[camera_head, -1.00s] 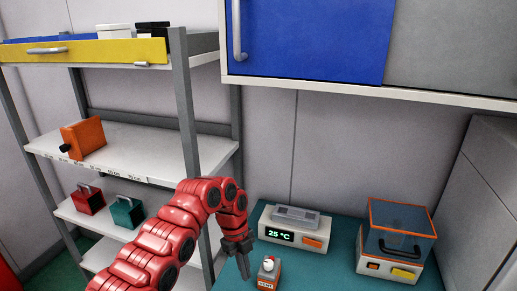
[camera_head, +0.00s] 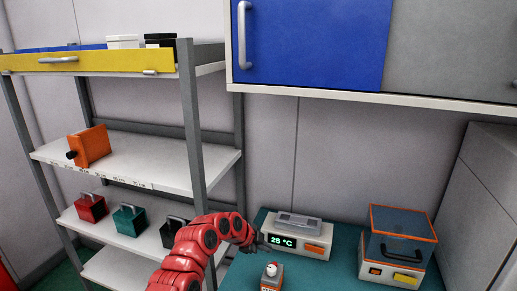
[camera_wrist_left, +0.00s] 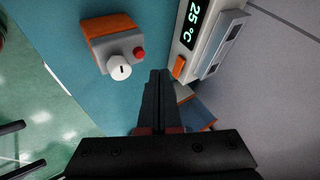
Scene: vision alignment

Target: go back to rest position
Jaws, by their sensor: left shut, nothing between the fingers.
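My left arm is red and comes up from the bottom of the head view. Its gripper (camera_head: 258,243) is at the left edge of the device with the 25 °C display (camera_head: 297,236). In the left wrist view the black fingers (camera_wrist_left: 158,90) are together with nothing between them. My right gripper is not in view.
A small orange-and-grey box with a white knob (camera_head: 271,277) stands on the teal table (camera_head: 335,272) in front of the display device. A clear-lidded orange device (camera_head: 398,245) stands at the right. Shelves (camera_head: 125,160) at the left hold several boxes. A blue cabinet (camera_head: 310,45) hangs above.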

